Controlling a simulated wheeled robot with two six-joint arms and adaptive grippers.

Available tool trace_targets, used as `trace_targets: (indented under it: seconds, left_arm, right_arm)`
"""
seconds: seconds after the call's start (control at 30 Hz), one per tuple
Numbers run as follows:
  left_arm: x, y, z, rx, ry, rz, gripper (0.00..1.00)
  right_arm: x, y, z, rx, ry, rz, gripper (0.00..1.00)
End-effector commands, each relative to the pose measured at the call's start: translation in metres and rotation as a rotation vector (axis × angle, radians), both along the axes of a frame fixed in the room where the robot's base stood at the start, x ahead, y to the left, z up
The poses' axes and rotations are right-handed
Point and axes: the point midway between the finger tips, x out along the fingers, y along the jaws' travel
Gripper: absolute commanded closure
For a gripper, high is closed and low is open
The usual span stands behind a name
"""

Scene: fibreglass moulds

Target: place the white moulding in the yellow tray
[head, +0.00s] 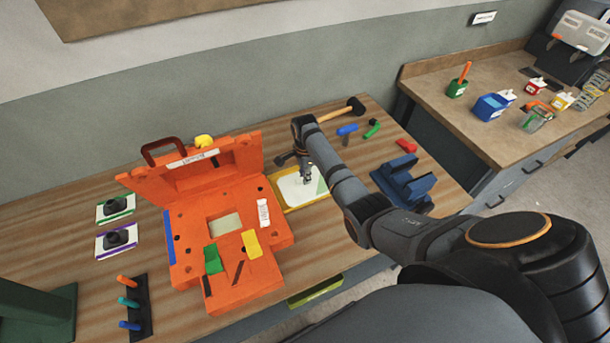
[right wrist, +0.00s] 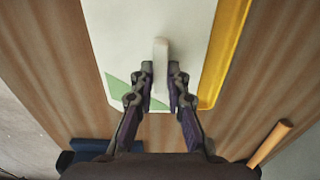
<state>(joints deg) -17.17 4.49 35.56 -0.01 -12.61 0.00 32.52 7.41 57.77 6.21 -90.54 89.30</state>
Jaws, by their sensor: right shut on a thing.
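The white moulding (head: 295,188) is a flat panel with a green patch at one corner and a raised grip. It overlaps the yellow tray (head: 284,208) on the wooden bench, in the head view. In the right wrist view the tray's yellow edge (right wrist: 226,52) shows along the moulding's right side only; bare wood shows on its left. I cannot tell whether the moulding touches the tray. My right gripper (head: 307,180) is shut on the moulding's grip (right wrist: 160,58), its fingers on either side in the right wrist view. My left gripper is not in view.
An orange open mould (head: 282,262) with a raised lid stands close left of the tray. A blue cradle (head: 405,183) stands to the right. A mallet (head: 343,110) and small coloured pieces lie behind. A second bench (head: 435,80) is at the upper right.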

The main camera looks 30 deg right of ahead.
Motion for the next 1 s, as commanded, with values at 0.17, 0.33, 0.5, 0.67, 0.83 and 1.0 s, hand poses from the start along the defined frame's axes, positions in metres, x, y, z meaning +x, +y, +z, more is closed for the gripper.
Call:
trace_targets:
  seconds: [0.17, 0.33, 0.5, 0.67, 0.83, 1.0]
  left_arm:
    - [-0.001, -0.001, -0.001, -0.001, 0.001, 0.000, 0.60]
    - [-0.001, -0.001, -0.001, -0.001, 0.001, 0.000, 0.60]
    - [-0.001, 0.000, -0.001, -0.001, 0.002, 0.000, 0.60]
    - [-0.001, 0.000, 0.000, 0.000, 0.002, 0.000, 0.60]
    - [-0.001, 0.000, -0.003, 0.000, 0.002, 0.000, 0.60]
    - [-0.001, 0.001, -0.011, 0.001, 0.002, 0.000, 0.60]
  right_arm:
    - [0.000, 0.000, -0.003, 0.000, 0.000, 0.000, 0.84]
    - [0.000, 0.000, -0.002, 0.000, 0.000, 0.000, 0.63]
    - [0.000, 0.000, -0.002, 0.000, 0.000, 0.000, 0.63]
    - [0.000, 0.000, 0.002, 0.000, -0.001, 0.000, 0.63]
    - [0.001, 0.000, 0.031, 0.000, -0.005, 0.000, 0.63]
    - [0.002, 0.000, 0.072, -0.001, -0.006, -0.001, 0.63]
